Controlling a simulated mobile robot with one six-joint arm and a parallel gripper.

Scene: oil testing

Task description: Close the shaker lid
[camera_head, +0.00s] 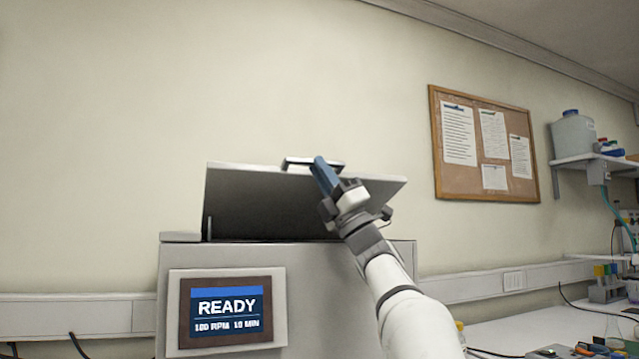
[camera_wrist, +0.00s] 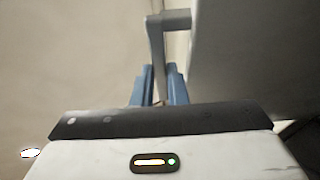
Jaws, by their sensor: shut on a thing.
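The shaker (camera_head: 225,255) is a grey box with a screen (camera_head: 228,308) reading READY, 180 RPM and 10 MIN. A dark handle (camera_head: 300,162) sits at the lid's upper edge. My gripper (camera_head: 320,164) has blue fingers at the right part of the handle and is shut on it. In the wrist view, the fingers (camera_wrist: 160,85) close around the grey handle (camera_wrist: 155,50), beside the lid's pale surface (camera_wrist: 235,60). The inside of the shaker is hidden.
A cork board (camera_head: 483,145) with papers hangs on the wall. A shelf (camera_head: 595,162) with a container (camera_head: 574,133) is at the right. A white bench (camera_head: 530,335) at the lower right holds racks and glassware.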

